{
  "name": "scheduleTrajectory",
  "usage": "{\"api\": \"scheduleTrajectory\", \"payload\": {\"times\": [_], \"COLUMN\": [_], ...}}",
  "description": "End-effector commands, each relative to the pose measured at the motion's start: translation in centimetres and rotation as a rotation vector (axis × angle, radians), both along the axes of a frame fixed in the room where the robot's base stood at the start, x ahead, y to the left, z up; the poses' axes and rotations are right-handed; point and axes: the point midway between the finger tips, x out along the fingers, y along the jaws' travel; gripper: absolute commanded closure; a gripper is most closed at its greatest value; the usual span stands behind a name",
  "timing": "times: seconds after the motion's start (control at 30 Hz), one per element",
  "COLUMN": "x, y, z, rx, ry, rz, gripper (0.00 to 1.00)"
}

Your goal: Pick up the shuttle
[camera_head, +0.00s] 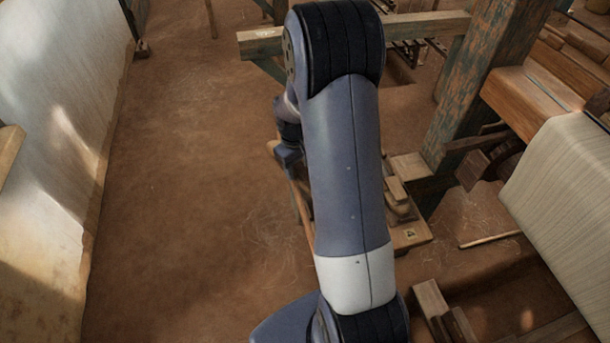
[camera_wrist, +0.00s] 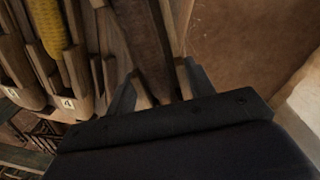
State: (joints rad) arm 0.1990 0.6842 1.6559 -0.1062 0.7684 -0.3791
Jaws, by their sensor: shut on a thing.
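My gripper (camera_wrist: 160,93) shows in the wrist view, its dark body filling the bottom. It is shut on the shuttle (camera_wrist: 150,45), a long brown wooden piece running up from between the fingers to the top edge. The shuttle's lower end is hidden by the gripper. In the head view my arm crosses the middle, and I cannot make out the shuttle there.
A wooden rack (camera_wrist: 82,105) with numbered slots, 4 among them, is close on the left in the wrist view. One slot holds a yellow piece (camera_wrist: 47,28). In the head view, a loom post (camera_head: 475,85) and pale cloth (camera_head: 565,185) stand right; earth floor (camera_head: 190,190) is clear left.

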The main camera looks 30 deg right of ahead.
Motion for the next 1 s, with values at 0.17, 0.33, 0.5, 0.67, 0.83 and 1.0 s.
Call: {"api": "scheduleTrajectory", "payload": {"times": [0.17, 0.33, 0.5, 0.67, 0.83, 1.0], "x": [0.0, 0.0, 0.1, 0.2, 0.1, 0.1], "y": [0.0, 0.0, 0.0, 0.0, 0.0, 0.0], "z": [0.0, 0.1, 1.2, 4.3, 7.6, 9.6], "rx": [0.0, -0.001, -0.001, -0.002, -0.001, -0.001], "ry": [0.0, -0.001, -0.004, -0.008, -0.007, -0.003], "rz": [0.0, 0.0, 0.0, 0.001, -0.001, 0.0], "gripper": [0.8, 0.8, 0.8, 0.8, 0.8, 0.8]}}
